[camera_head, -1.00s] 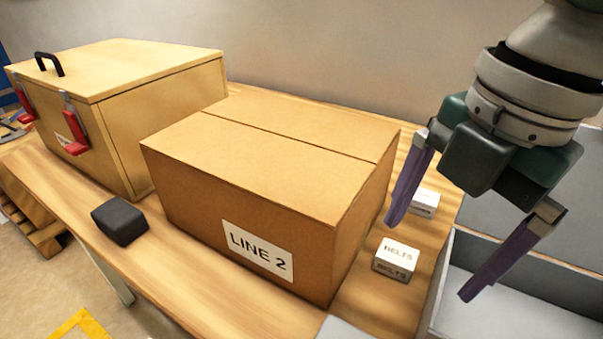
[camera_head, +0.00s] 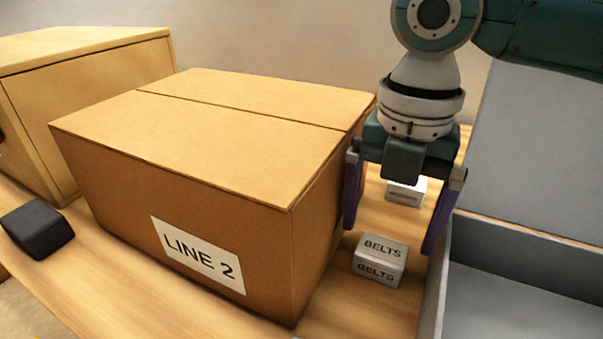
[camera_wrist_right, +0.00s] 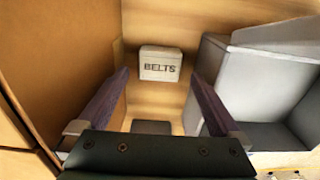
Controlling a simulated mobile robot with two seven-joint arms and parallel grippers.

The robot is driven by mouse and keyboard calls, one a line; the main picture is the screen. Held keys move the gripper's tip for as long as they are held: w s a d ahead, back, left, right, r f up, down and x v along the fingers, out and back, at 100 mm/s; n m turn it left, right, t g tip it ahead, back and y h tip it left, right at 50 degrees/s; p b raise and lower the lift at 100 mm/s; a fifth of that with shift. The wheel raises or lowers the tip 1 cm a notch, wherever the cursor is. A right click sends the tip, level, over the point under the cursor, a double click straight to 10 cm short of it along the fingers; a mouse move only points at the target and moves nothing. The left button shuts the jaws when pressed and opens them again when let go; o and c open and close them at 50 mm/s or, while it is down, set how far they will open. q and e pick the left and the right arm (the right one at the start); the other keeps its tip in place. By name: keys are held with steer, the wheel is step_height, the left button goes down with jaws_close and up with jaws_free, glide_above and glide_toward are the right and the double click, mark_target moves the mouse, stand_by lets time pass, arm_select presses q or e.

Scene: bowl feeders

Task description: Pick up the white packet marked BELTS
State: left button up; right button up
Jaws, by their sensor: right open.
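The white packet marked BELTS (camera_head: 381,260) sits on the wooden table, just right of the LINE 2 box. It also shows in the right wrist view (camera_wrist_right: 160,64), ahead of and between the finger lines. My right gripper (camera_head: 393,238) is open and empty, with its purple fingers pointing down above and around the packet's area in the head view. In the right wrist view the open fingers (camera_wrist_right: 158,92) appear apart from the packet. A second white packet (camera_head: 406,191) lies behind it, partly covered by the gripper; its marking is unreadable. My left gripper is not in view.
The large cardboard LINE 2 box (camera_head: 190,180) stands close left of the packet. A grey open bin (camera_head: 520,240) stands close on the right. A dark block (camera_head: 37,228) and a wooden case (camera_head: 110,100) are at the left. The gap between box and bin is narrow.

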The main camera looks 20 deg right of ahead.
mark_target(383, 249)
step_height(383, 249, down, 5)
steer(key=shift+b, duration=0.6)
steer(key=c, duration=1.3)
steer(key=shift+r, duration=0.1)
